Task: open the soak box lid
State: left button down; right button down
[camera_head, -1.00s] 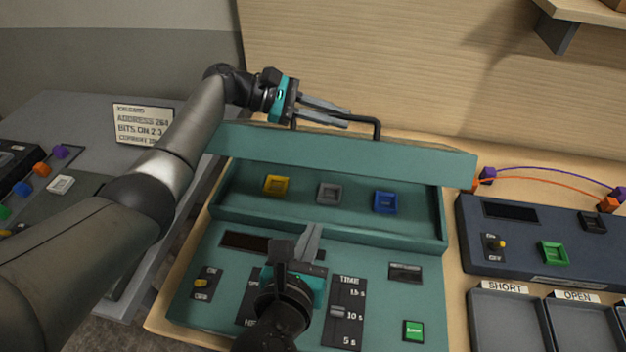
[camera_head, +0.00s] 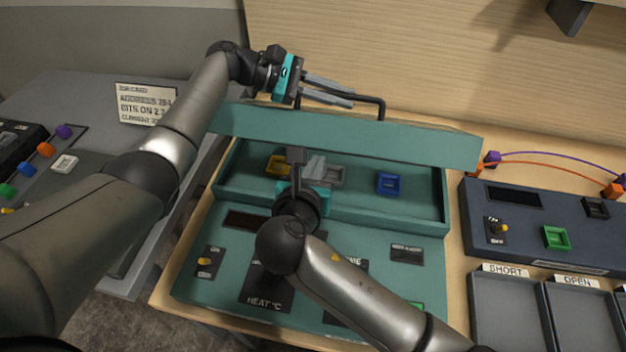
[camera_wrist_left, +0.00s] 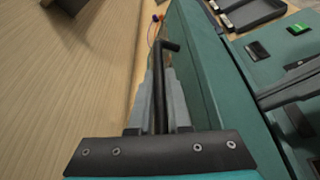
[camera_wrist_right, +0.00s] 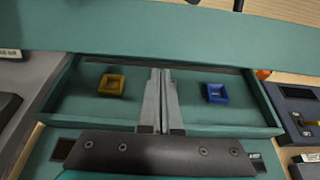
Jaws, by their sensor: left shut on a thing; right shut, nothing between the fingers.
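The teal soak box lid (camera_head: 350,137) stands raised along the back of the teal console, with the compartment open in front of it. My left gripper (camera_head: 342,96) is shut on the lid's black bar handle (camera_head: 383,110); the handle also runs between its fingers in the left wrist view (camera_wrist_left: 158,85). My right gripper (camera_head: 308,165) is shut and empty, over the compartment between the yellow and blue pieces.
The console's front panel (camera_head: 200,290) is partly covered by my right arm. A wooden wall (camera_head: 400,50) rises behind the lid.

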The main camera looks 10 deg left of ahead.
jog(key=shift+w+r, duration=0.15)
jog(key=shift+r, duration=0.1)
